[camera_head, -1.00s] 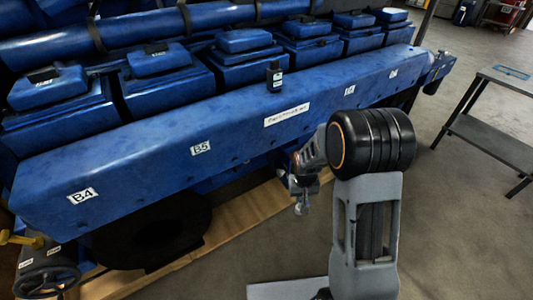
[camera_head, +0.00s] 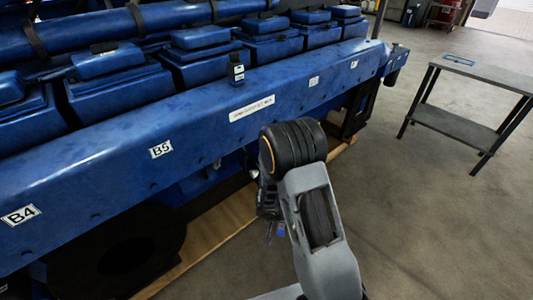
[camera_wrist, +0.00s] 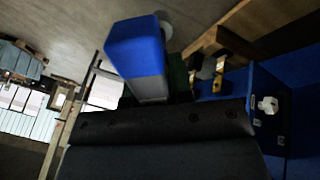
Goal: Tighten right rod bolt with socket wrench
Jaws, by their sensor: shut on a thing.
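The blue-handled tool (camera_wrist: 137,50), which I take to be the socket wrench, sticks out beyond my gripper (camera_wrist: 155,105) in the wrist view. Its blue part is nearest and a grey part runs down to the dark gripper body. My gripper is shut on it. In the head view my gripper (camera_head: 270,207) hangs low beside the blue engine, mostly behind my own arm. A small blue bit of the tool (camera_head: 280,230) shows under it. A pale hex-shaped head (camera_wrist: 268,105) sits on a blue surface at the right of the wrist view. I cannot tell whether it is the right rod bolt.
The long blue engine (camera_head: 215,120) with labelled side runs along the left and back. A small dark bottle-like thing (camera_head: 236,68) stands on its ledge. A grey table (camera_head: 490,78) stands at the right. Open floor (camera_head: 410,200) lies between the table and my arm.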

